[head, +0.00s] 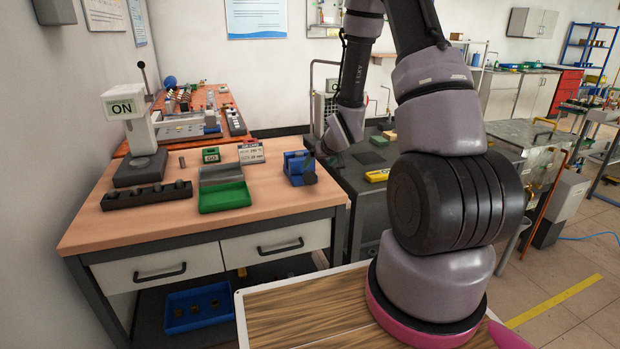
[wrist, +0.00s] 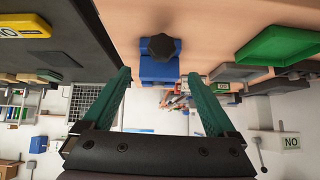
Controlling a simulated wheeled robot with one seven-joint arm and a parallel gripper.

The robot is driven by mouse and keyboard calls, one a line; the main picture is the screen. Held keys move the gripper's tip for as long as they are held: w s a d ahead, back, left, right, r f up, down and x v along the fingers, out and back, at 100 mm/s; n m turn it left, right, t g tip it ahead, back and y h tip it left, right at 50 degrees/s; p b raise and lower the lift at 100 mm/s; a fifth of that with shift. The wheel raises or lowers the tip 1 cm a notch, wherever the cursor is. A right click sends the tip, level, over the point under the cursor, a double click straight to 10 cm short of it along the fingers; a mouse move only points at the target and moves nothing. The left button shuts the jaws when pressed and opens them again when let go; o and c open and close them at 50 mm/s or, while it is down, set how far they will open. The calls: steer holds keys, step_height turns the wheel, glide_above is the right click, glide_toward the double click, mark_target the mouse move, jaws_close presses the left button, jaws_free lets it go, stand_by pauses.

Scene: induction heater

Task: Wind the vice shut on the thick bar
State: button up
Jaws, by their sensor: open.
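The blue vice (head: 293,165) stands near the right end of the wooden bench, with a dark lobed knob (head: 309,178) on its near side. In the wrist view the vice (wrist: 158,71) shows with its knob (wrist: 161,46) roughly centred ahead of the fingers. My gripper (wrist: 160,74) is open, its two green fingers apart on either side of the vice's line, with nothing between them that I can see held. In the head view my wrist is just right of the vice, and the fingers are hard to make out. I cannot tell whether a thick bar sits in the jaws.
A dark rack (head: 147,195) and an ON-marked stand (head: 124,106) are farther left. Bench in front of the vice is clear.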

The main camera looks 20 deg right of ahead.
mark_target(311, 175)
steer(key=x, duration=1.1)
steer(key=shift+a+f, duration=0.1)
steer(key=shift+f, duration=0.45)
steer(key=c, duration=1.3)
steer(key=shift+c, duration=0.2)
